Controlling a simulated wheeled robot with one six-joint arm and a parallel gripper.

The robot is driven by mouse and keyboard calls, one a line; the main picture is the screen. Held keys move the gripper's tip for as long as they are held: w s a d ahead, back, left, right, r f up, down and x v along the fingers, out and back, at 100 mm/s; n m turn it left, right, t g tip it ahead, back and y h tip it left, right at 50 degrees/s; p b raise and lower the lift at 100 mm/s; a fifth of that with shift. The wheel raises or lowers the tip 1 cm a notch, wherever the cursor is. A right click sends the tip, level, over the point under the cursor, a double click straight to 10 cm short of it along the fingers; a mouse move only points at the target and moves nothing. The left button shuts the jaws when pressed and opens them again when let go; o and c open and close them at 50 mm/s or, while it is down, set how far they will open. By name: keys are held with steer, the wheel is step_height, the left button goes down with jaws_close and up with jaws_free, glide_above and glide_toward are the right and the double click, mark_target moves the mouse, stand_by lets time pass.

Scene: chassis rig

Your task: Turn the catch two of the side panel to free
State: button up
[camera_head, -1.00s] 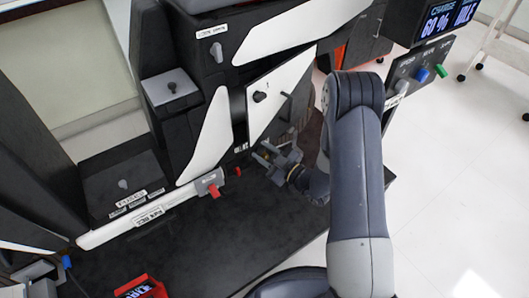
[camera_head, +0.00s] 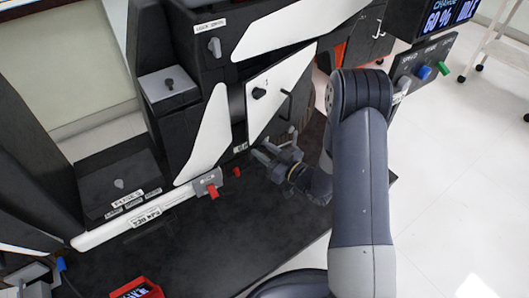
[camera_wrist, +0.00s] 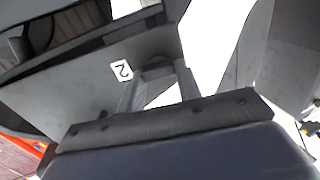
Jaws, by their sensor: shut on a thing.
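The white side panel (camera_head: 277,89) stands tilted at the centre of the head view, with a black knob (camera_head: 259,93) and a dark bar handle on its face. My gripper (camera_head: 277,146) is at the panel's lower edge, above the dark deck. In the wrist view my gripper's two fingers (camera_wrist: 157,88) stand on either side of a small grey rounded piece, catch two (camera_wrist: 155,68), and are shut on it. A label "2" (camera_wrist: 121,71) is beside it on a grey surface. The catch is hidden by my gripper in the head view, and its exact angle is unclear.
A red-tipped lever (camera_head: 212,191) and a small red piece (camera_head: 236,171) are left of my gripper. A red bin (camera_head: 136,289) is at the front. A control post with blue and green knobs (camera_head: 424,72) stands right of my arm. The deck's middle is clear.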

steer(key=o, duration=1)
steer(key=p+v, duration=0.1)
steer(key=v, duration=0.9)
steer(key=shift+s+d, duration=0.25)
steer(key=shift+d, duration=0.1)
steer(key=b+x, duration=0.1)
steer(key=x, duration=1)
steer(key=shift+s, duration=0.1)
